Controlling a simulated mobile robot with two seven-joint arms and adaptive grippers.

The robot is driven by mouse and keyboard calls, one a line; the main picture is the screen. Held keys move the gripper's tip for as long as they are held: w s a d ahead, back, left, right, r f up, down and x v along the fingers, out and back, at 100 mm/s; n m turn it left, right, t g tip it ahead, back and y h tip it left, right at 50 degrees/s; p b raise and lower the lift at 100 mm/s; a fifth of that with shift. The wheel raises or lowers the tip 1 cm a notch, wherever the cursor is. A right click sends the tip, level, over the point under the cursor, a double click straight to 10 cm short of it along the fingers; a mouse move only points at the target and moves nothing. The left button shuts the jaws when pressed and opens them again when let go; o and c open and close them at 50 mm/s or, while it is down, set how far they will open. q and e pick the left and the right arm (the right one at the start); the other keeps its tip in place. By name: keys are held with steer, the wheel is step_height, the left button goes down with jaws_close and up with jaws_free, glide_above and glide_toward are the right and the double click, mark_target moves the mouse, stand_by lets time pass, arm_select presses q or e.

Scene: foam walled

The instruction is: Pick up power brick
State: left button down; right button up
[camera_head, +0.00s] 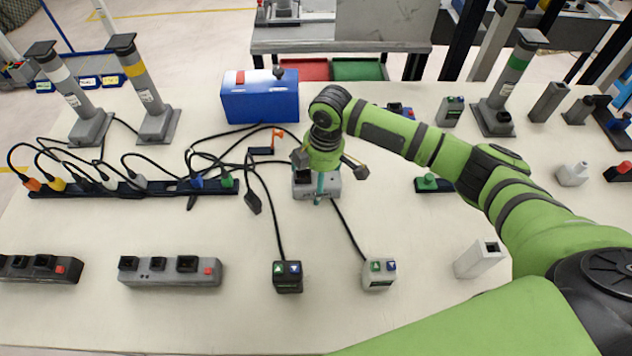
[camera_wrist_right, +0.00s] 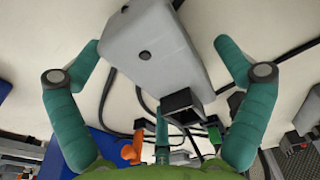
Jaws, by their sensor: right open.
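The power brick is a grey box (camera_head: 331,190) on the table below my right gripper, partly hidden by it. A black cable runs from its side. In the right wrist view the brick (camera_wrist_right: 152,50) fills the upper middle, tilted, with a round dark hole in its face and a black connector at its near end. My right gripper (camera_head: 326,170) hangs over the brick, open. In the right wrist view its green fingers stand apart on either side of the brick, with the gripper (camera_wrist_right: 160,55) holding nothing that I can make out. My left gripper is not in view.
A blue box (camera_head: 260,100) stands behind the gripper, with an orange-handled switch (camera_head: 268,143) near it. A long power strip (camera_head: 160,187) with several plugs and cables lies left. Two button boxes (camera_head: 288,277) (camera_head: 379,274) stand in front. A grey socket strip (camera_head: 170,271) is front left.

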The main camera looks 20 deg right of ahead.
steer(key=c, duration=1.4)
steer(key=shift+r, duration=0.1)
steer(key=shift+c, duration=0.2)
